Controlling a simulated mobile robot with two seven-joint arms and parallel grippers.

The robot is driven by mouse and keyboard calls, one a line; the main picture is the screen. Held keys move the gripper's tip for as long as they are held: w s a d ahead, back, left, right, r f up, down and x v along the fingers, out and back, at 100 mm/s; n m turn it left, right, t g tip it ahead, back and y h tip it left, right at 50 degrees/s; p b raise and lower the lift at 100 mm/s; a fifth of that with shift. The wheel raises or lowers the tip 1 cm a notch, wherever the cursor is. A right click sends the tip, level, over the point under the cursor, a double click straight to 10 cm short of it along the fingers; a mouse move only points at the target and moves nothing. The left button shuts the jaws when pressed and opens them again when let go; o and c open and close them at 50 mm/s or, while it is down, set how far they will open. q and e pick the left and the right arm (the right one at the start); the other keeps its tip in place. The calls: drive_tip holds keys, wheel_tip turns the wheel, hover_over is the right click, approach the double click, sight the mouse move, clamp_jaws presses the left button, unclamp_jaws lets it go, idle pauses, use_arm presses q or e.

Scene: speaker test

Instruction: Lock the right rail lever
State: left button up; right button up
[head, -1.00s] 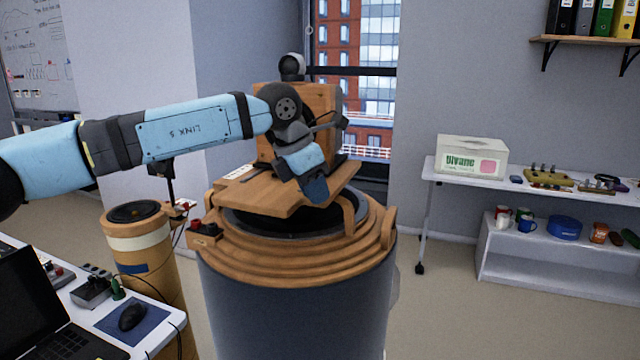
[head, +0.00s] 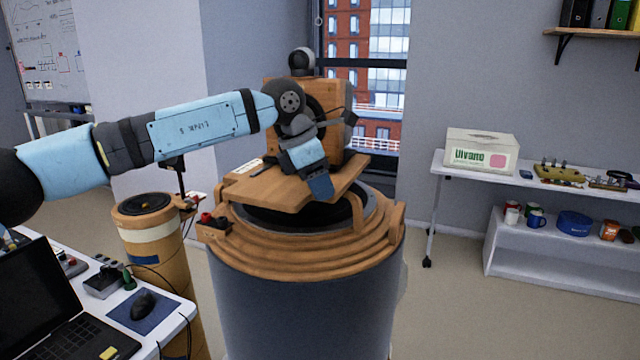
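A wooden speaker box (head: 335,140) with a dark round driver stands on a wooden board (head: 270,190) atop a large drum with a ringed wooden rim (head: 290,262). My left arm comes in from the left, and its wrist hangs in front of the speaker box. My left gripper (head: 320,187) points down over the board's right part; its fingers are too small and dark to tell whether they are open. I cannot make out the right rail lever; the wrist may hide it. My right gripper is not in view.
A desk with a laptop (head: 50,300) and mouse (head: 143,304) is at the lower left, beside a wooden cylinder (head: 150,235). A white table (head: 465,170) with a box (head: 482,150) stands at the right. The floor between drum and table is clear.

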use_arm(q)
drive_tip(key=shift+o, duration=0.4)
drive_tip(key=v, duration=1.4)
drive_tip(key=shift+f, duration=0.1)
